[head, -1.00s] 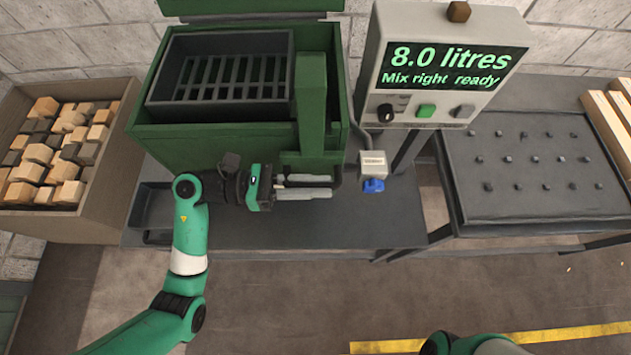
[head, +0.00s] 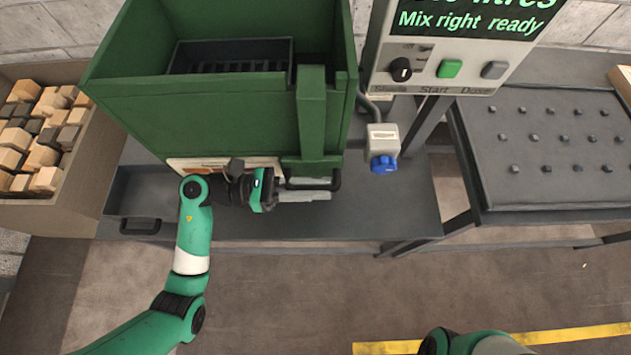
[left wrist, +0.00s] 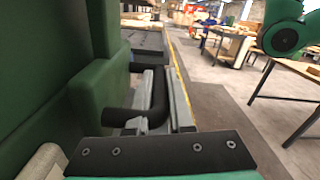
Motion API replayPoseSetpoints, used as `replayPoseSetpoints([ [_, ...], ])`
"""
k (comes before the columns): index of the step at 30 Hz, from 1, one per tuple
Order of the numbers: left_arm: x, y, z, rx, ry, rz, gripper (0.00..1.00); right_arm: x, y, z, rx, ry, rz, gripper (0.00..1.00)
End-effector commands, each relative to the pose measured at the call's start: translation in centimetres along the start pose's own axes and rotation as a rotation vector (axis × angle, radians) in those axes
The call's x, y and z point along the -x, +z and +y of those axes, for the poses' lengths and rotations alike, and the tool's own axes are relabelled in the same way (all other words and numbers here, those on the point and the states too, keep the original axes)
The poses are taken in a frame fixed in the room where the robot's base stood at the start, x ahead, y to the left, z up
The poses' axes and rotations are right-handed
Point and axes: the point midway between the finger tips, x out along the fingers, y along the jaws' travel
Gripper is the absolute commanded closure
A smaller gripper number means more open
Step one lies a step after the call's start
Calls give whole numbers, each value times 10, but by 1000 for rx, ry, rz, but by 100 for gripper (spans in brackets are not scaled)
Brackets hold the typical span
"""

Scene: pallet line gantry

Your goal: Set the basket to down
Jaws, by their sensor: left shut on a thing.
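The dark grey slotted basket (head: 230,50) sits inside the green tank (head: 190,122). It lies below the tank's rim, and the front wall hides much of it. A green upright slide (head: 311,120) runs down the tank's front and ends in a black bar handle (head: 335,181). My left gripper (head: 302,195) is shut on this handle at the tank's lower front. In the left wrist view the black handle (left wrist: 150,112) lies at the grey fingers, beside the green tank wall. My right gripper is out of view; only a piece of that arm shows at the bottom.
A control panel (head: 470,60) with a knob and buttons stands right of the tank, above a blue valve knob (head: 384,165). A crate of wood blocks (head: 60,200) is at left. A studded grey table (head: 550,190) is at right. The floor in front is clear.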

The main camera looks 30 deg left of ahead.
Motion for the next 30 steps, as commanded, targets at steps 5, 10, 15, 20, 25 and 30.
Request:
replayPoseSetpoints([
  [5,0,-7,1,1,0,4,100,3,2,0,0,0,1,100],
  [10,0,-8,1,3,1,7,100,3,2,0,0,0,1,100],
  [15,0,-7,1,2,1,5,55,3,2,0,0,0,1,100],
  [20,0,-6,1,0,1,2,50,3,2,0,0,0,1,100],
  [25,0,-5,1,-1,0,1,50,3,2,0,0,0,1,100],
  [30,1,-4,1,-2,1,0,50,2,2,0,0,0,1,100],
])
